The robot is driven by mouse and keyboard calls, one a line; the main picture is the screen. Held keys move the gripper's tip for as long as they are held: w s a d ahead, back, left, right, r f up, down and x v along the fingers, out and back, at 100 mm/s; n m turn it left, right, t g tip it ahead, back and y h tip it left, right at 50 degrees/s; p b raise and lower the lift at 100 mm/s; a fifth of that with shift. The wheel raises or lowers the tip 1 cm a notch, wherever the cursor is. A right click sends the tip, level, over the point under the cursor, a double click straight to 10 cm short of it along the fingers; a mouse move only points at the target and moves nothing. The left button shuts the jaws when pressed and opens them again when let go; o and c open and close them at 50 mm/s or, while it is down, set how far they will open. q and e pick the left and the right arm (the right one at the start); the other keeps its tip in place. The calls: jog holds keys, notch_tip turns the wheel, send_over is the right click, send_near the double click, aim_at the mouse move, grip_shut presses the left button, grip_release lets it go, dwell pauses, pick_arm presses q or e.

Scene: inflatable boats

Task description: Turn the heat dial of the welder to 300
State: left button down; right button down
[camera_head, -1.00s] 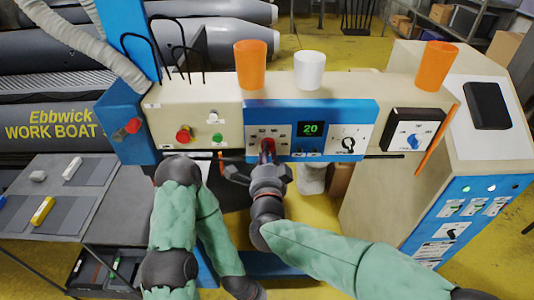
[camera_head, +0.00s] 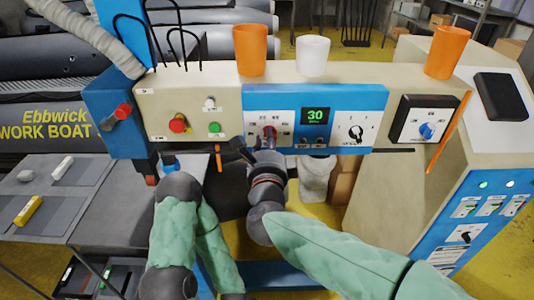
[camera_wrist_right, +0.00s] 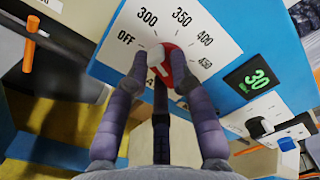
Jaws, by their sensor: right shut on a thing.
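The welder's heat dial (camera_wrist_right: 178,68) is a red knob on a white plate marked OFF, 300, 350, 400 and 450. In the head view the red dial (camera_head: 268,131) sits at the left of the blue panel (camera_head: 372,98). My right gripper (camera_wrist_right: 160,72) is shut on the dial, one finger on each side. It also shows below the panel in the head view (camera_head: 266,148). The fingers cover part of the dial, and I cannot read its setting for sure. A green display (camera_head: 315,115) reads 30. My left arm shows at the left, but its gripper cannot be made out.
A black knob (camera_head: 355,132) and a blue knob (camera_head: 427,131) are to the right. A red button (camera_head: 178,124) and a green button (camera_head: 214,128) are to the left. Orange cups (camera_head: 250,50) and a white cup (camera_head: 312,55) stand on top.

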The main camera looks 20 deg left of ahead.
jog(key=shift+m+b, duration=1.1)
jog(key=c, duration=1.1)
grip_release()
jog(key=shift+o, duration=0.2)
jog(key=v, duration=1.2)
